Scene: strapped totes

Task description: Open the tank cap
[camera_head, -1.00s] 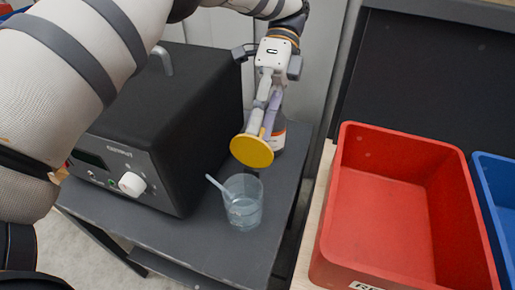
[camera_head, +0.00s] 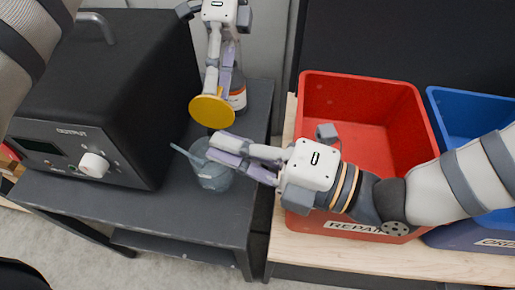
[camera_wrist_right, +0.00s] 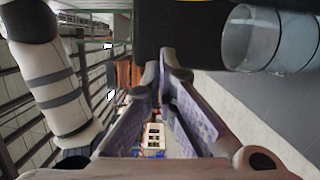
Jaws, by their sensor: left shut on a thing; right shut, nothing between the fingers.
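A yellow round disc, apparently the cap (camera_head: 212,111), is in my left gripper (camera_head: 217,82) in the head view. The left gripper points down, shut on it, above the dark bench. A bottle with a white and orange label (camera_head: 239,98) stands just behind, partly hidden by the gripper. My right gripper (camera_head: 213,147) comes in from the right, shut and empty. Its fingertips are below the disc and over the glass beaker (camera_head: 213,179), partly covering it. I cannot tell whether they touch the beaker. The right wrist view shows the shut fingers (camera_wrist_right: 165,62) and the beaker (camera_wrist_right: 262,38) at upper right.
A black box-shaped device (camera_head: 115,90) with a white knob (camera_head: 94,165) stands at left on the dark bench (camera_head: 150,215). A stirring rod (camera_head: 187,154) leans in the beaker. Red (camera_head: 318,82) and blue (camera_head: 470,94) totes stand on the wooden table (camera_head: 410,258) at right.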

